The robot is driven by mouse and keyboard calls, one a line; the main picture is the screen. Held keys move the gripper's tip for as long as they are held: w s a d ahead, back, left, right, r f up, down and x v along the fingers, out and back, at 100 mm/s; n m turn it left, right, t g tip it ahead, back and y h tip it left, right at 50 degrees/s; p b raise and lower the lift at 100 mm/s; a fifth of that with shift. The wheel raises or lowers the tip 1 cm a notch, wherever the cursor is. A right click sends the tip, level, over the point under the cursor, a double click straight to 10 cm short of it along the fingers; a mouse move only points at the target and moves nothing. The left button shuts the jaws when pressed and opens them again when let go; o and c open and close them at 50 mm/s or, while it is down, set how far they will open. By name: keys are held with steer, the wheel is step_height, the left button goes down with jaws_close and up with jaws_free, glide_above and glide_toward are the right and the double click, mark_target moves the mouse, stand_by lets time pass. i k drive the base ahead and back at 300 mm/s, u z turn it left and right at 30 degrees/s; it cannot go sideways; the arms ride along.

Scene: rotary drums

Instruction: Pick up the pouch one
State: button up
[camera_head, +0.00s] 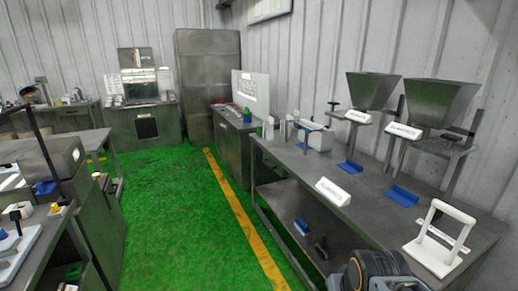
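No item is clearly readable as pouch one. A white labelled piece (333,191) with blurred lettering sits near the front edge of the right-hand metal bench (285,160). Two similar white labelled pieces, a left one (357,116) and a right one (404,131), sit at the stands below two metal hoppers. Their lettering is too small to read, and I cannot tell whether any of them is a pouch. Dark rounded parts of my arm show at the bottom edge, right of centre. My gripper's fingers are not visible.
The hoppers (372,90) stand at the back of the bench, with blue trays (401,196) below. A white frame (440,237) stands at its near right end. A cluttered workbench (42,250) is at left. Green floor (172,215) with a yellow line is clear between.

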mark_target(268, 126)
steer(key=u, duration=0.85)
steer(key=i, duration=2.15)
steer(key=u, duration=0.15)
steer(key=i, duration=1.95)
steer(key=z, duration=1.45)
steer(key=i, duration=1.1)
steer(key=z, duration=0.7)
